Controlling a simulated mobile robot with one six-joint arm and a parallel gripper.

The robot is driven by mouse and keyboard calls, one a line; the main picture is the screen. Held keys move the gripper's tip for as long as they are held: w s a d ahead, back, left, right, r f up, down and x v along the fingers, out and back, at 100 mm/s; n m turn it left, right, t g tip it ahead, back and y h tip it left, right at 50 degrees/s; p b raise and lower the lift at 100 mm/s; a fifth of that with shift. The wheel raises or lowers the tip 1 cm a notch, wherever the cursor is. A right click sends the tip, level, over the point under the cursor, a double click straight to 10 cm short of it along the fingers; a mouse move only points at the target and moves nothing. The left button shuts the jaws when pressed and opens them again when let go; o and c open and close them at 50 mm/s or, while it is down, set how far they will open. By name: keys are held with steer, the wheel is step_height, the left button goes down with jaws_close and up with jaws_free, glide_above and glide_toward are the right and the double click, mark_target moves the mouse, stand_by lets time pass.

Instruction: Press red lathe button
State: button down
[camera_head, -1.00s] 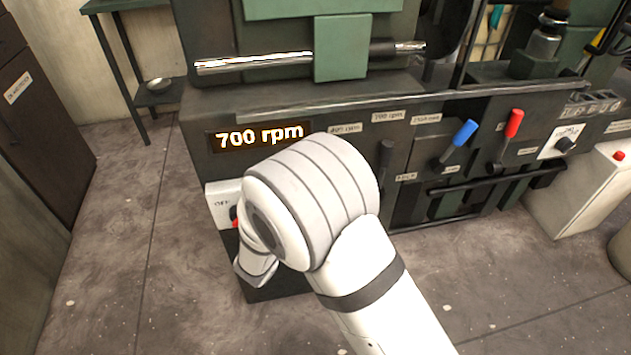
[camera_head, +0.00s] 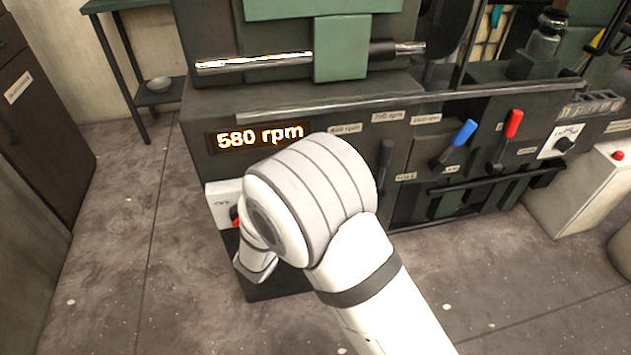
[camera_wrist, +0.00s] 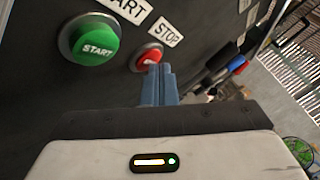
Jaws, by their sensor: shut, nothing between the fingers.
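The red STOP button (camera_wrist: 146,57) is on the lathe's dark front panel in the wrist view, under a white STOP label. My gripper (camera_wrist: 160,70) is shut and empty, and its blue-grey fingertips overlap the lower right of the red button. They look to be at the button, but I cannot tell for sure whether they touch. A bit of red (camera_head: 235,216) also shows beside my arm in the head view. My gripper is hidden there behind my arm. The lathe's display (camera_head: 260,137) reads 580 rpm.
A green START button (camera_wrist: 95,40) sits just left of the red one. A blue lever (camera_head: 464,132) and a red lever (camera_head: 513,123) stick out from the lathe front to the right. A white box (camera_head: 590,185) with a small red button stands at the far right.

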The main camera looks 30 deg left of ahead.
steer(key=shift+s+d, duration=0.1)
steer(key=shift+s+d+p, duration=0.3)
steer(key=shift+s+d, duration=0.15)
steer(key=shift+d, duration=0.05)
steer(key=shift+s+d+p, duration=0.7)
steer(key=shift+s+d, duration=1.05)
steer(key=shift+d, duration=0.1)
